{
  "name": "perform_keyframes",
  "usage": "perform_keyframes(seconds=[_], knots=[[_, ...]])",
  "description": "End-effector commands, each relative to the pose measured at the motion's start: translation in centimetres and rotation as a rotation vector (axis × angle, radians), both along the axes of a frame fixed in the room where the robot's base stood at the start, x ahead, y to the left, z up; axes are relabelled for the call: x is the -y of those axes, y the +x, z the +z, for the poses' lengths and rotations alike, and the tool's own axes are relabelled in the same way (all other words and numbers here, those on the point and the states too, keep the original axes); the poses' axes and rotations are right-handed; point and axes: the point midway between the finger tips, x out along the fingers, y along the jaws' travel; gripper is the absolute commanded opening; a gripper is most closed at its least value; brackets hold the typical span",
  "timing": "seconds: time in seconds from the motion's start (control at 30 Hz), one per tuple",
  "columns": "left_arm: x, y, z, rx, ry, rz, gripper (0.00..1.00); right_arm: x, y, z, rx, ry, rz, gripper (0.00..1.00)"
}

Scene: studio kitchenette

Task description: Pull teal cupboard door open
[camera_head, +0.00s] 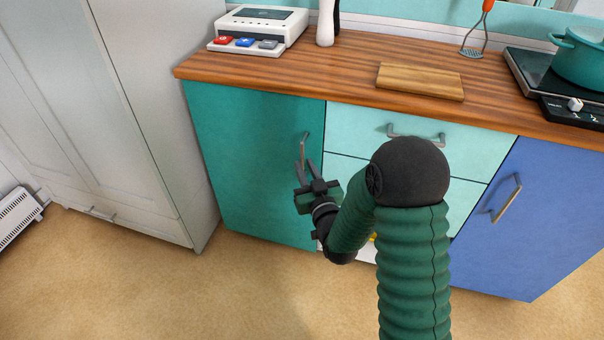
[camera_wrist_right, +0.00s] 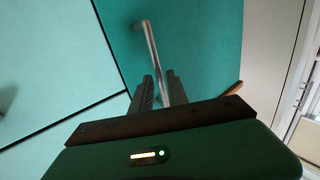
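The teal cupboard door (camera_head: 245,165) is the darker green front at the left of the counter; it looks shut, flush with the front beside it. Its grey upright bar handle (camera_head: 304,146) sits near the door's right edge. My right gripper (camera_head: 306,165) is at the handle's lower part, its fingers spread. In the right wrist view the handle (camera_wrist_right: 150,45) runs down between the two fingers (camera_wrist_right: 160,78), with a small gap beside the left one. Its lower end is hidden by the gripper. My left gripper is out of view.
Light mint drawers (camera_head: 350,125) with a bar handle stand right of the door, partly behind my right arm. A blue cupboard (camera_head: 490,230) is farther right. A tall white wardrobe (camera_head: 140,110) stands at the left. The floor (camera_head: 250,295) before the teal door is clear.

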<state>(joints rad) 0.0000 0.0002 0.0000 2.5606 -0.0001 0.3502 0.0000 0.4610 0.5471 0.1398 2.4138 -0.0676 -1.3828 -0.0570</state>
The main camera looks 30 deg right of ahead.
Motion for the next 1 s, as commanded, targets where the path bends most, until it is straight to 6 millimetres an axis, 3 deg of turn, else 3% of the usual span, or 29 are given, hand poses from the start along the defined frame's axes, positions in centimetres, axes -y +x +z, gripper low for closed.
perform_keyframes(seconds=[0.1,0.23,0.47,0.63,1.0], knots=[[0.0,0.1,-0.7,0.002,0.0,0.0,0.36,0.6,1.9,0.0,0.003,-0.001,0.0,0.2],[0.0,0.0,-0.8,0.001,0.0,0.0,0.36,0.8,2.9,0.1,0.0,0.0,0.0,0.2],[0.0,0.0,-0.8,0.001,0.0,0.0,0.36,0.9,3.1,0.2,-0.001,-0.001,0.0,0.2],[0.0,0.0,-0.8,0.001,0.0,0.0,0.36,0.9,3.0,0.2,-0.001,-0.001,0.0,0.0],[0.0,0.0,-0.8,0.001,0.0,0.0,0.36,0.9,3.0,0.1,-0.001,-0.001,0.0,0.0]])
